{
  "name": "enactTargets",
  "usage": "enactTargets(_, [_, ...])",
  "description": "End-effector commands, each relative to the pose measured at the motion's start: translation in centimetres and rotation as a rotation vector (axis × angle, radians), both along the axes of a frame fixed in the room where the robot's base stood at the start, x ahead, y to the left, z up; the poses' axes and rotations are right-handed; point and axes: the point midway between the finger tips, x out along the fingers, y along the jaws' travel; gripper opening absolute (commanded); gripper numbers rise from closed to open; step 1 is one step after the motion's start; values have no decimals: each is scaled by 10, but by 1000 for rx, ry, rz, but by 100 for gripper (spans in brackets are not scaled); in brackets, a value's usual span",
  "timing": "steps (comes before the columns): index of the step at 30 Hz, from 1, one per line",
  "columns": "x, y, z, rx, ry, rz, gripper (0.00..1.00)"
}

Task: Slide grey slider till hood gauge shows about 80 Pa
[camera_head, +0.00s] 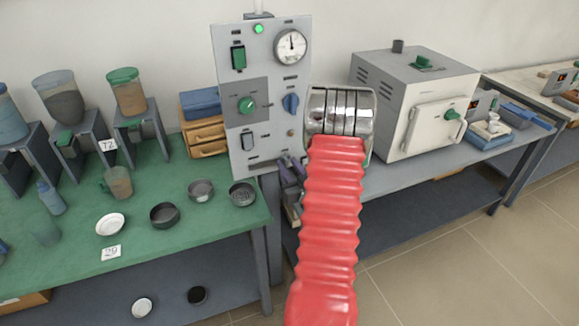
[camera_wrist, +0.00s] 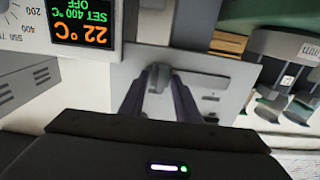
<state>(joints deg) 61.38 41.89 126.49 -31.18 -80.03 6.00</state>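The hood gauge (camera_head: 291,46) is a round white dial at the top right of the grey control panel (camera_head: 238,98). Its needle points roughly straight up; the numbers are too small to read. A dark slot (camera_head: 262,165) runs across the panel's foot. In the wrist view, the grey slider (camera_wrist: 158,78) sits between the dark purple fingertips of my gripper (camera_wrist: 159,83), with no clear gap on either side. In the head view my gripper (camera_head: 291,174) is at the slot's right end, where it hides the slider.
The panel also carries a lit green lamp (camera_head: 258,29), a green knob (camera_head: 246,104) and a blue knob (camera_head: 290,103). A furnace (camera_head: 410,98) stands right; its display (camera_wrist: 82,22) reads 22 °C. Wooden drawers (camera_head: 206,138) and a green bench (camera_head: 70,250) with dishes are left.

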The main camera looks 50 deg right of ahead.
Motion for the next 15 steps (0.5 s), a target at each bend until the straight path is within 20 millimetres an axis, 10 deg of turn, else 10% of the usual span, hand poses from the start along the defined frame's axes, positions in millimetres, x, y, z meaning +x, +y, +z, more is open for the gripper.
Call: enactTargets(15, [-1, 0, 0, 0, 0, 0, 0])
